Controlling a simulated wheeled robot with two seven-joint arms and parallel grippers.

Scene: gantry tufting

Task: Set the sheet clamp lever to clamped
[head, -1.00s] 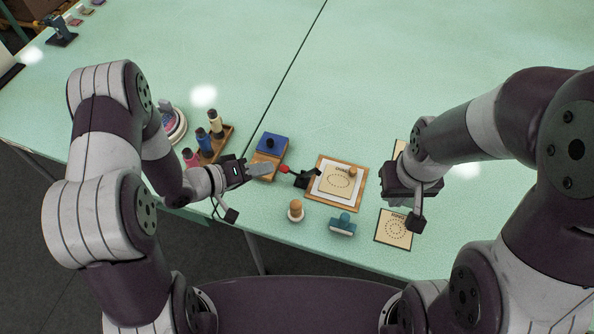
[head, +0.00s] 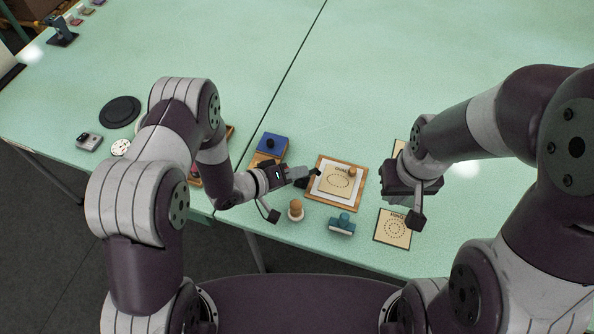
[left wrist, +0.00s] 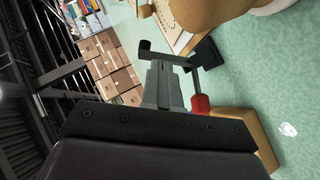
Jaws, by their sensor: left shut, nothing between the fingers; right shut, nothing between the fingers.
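The sheet clamp has a black base (head: 301,183) and a dark clamp bar (head: 315,179) reaching to the left edge of the wooden board (head: 317,198), which carries a printed sheet (head: 329,187). My left gripper (head: 304,172) is shut and empty, over the clamp in the head view; it hides the lever's red grip. In the left wrist view the red grip (left wrist: 200,104) is just right of my closed fingers (left wrist: 164,82), and the clamp base (left wrist: 206,53) lies beyond. I cannot tell whether they touch. My right gripper (head: 398,203) is shut and empty, right of the board.
A wooden-handled stamp (head: 296,211) and a teal stamp (head: 342,225) stand in front of the board. A blue-topped box (head: 272,145) is behind my left gripper. A printed card (head: 393,232) lies at right.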

